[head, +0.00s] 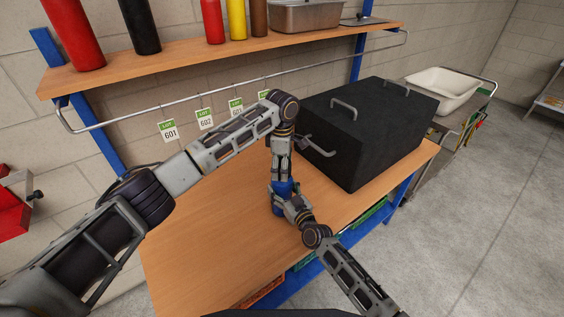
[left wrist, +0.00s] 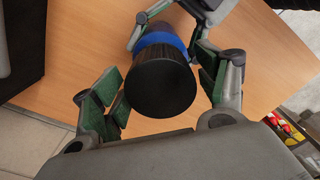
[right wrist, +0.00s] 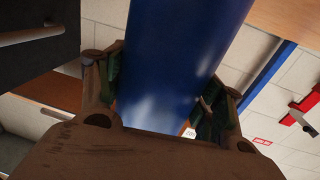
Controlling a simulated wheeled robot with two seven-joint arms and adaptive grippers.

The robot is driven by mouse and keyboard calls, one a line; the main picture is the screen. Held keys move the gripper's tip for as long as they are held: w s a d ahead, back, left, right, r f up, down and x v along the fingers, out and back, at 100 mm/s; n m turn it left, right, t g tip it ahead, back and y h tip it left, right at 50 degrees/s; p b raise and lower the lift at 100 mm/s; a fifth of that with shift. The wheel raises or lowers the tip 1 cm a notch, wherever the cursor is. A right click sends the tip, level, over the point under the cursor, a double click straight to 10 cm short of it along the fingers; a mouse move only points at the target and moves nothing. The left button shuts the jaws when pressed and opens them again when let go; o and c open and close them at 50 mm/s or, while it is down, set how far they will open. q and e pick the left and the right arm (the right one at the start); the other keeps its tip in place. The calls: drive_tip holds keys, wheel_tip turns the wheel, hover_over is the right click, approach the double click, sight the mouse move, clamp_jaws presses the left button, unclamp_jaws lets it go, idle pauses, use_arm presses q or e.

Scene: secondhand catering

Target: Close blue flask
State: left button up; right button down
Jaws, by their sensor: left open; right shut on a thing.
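In the left wrist view a round black ribbed lid (left wrist: 160,88) sits over the blue body (left wrist: 160,40). My left gripper (left wrist: 160,82) is above the flask, with its green-padded fingers open on either side of the lid. Whether the lid is fully seated cannot be seen.
A large black box (head: 365,130) with metal handles stands on the worktop (head: 205,225) just right of the flask. A shelf (head: 200,48) with bottles and a steel pan is above, with a rail of tags below it. The worktop's left part is clear.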

use_arm(q)
drive_tip(key=shift+c, duration=0.5)
drive_tip(key=c, duration=0.9)
drive_tip(key=shift+c, duration=0.2)
